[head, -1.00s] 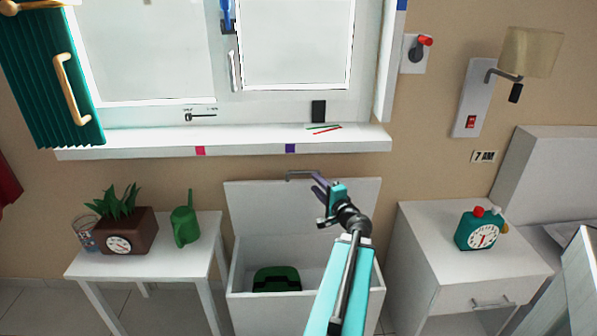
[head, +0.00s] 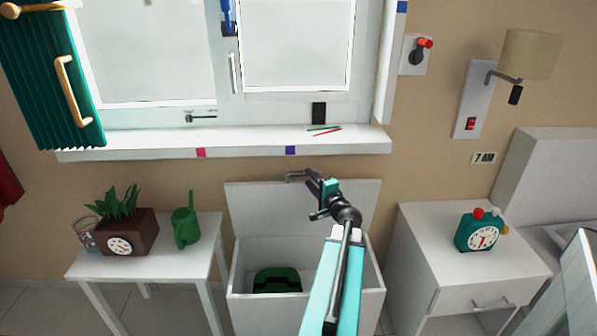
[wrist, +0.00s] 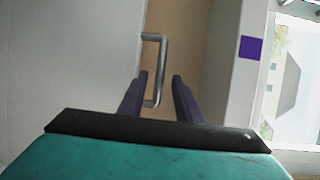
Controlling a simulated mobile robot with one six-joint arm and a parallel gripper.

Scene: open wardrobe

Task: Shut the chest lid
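The white chest (head: 262,312) stands open below the window. Its lid (head: 255,215) is raised upright at the back, by the wall. A grey metal handle (head: 296,175) sits at the lid's top edge. My gripper (head: 312,180) is beside the handle, near the lid's top. In the wrist view my gripper (wrist: 159,79) has its two dark fingers apart, with the handle (wrist: 162,70) lying ahead and partly between the fingertips. I cannot tell whether they touch it. The lid's pale face (wrist: 70,60) fills the left of that view.
A dark green object (head: 277,280) lies inside the chest. A white table (head: 190,248) with a planter and a watering can stands left. A white nightstand (head: 425,250) with a clock (head: 479,231) stands right. The window sill (head: 240,146) juts out above the lid.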

